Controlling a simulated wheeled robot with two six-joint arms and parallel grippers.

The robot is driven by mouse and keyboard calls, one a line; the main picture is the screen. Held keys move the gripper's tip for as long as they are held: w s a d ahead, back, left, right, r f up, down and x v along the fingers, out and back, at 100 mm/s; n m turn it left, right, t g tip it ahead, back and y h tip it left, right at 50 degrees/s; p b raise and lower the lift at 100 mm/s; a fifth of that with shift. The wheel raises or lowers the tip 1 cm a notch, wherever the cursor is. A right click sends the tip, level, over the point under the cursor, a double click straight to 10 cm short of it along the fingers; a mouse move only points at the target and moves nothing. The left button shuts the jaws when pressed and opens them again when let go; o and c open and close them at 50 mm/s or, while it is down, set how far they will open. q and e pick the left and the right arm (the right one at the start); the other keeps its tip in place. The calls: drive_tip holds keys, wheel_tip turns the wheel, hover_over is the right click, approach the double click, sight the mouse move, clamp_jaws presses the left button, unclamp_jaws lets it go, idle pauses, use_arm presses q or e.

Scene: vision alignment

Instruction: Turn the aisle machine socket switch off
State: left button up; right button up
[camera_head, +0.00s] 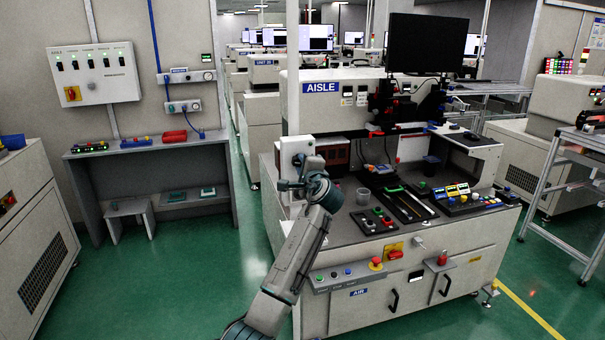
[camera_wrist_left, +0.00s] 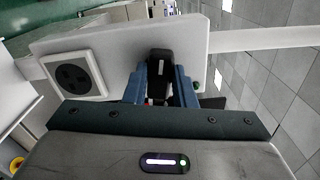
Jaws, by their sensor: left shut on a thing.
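The aisle machine (camera_head: 340,300) stands in the middle of the head view under a blue AISLE sign (camera_head: 321,88). A white socket panel (camera_head: 296,148) is on its left side. In the wrist view the panel (camera_wrist_left: 222,42) carries a dark socket in a white frame (camera_wrist_left: 75,75) and a black switch handle (camera_wrist_left: 160,66). My left gripper (camera_head: 299,166) is at the panel. In the wrist view its blue fingers (camera_wrist_left: 160,88) are on both sides of the black switch handle and shut on it. The switch's on or off marking is not readable. My right gripper is not in view.
A monitor (camera_head: 427,44) hangs above. A wall switch box (camera_head: 94,74) and a grey bench (camera_head: 150,150) are at left. The green floor between is clear.

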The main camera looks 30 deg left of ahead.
use_arm(q)
drive_tip(key=shift+f+n+b, duration=0.2)
drive_tip(key=shift+n+b, duration=0.65)
drive_tip(key=shift+n, duration=0.35)
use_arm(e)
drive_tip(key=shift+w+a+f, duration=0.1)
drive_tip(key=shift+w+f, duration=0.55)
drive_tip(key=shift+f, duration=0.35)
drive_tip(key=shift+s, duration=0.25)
use_arm(q)
drive_tip(key=o, duration=1)
drive_tip(key=shift+r, duration=0.1)
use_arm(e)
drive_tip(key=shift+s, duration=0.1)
use_arm(q)
drive_tip(key=shift+s+d, duration=0.1)
drive_tip(key=b+v, duration=0.2)
drive_tip(key=v, duration=0.8)
drive_tip(key=shift+s+d+b, duration=0.15)
drive_tip(key=shift+d+b, duration=0.1)
drive_tip(key=shift+b, duration=0.1)
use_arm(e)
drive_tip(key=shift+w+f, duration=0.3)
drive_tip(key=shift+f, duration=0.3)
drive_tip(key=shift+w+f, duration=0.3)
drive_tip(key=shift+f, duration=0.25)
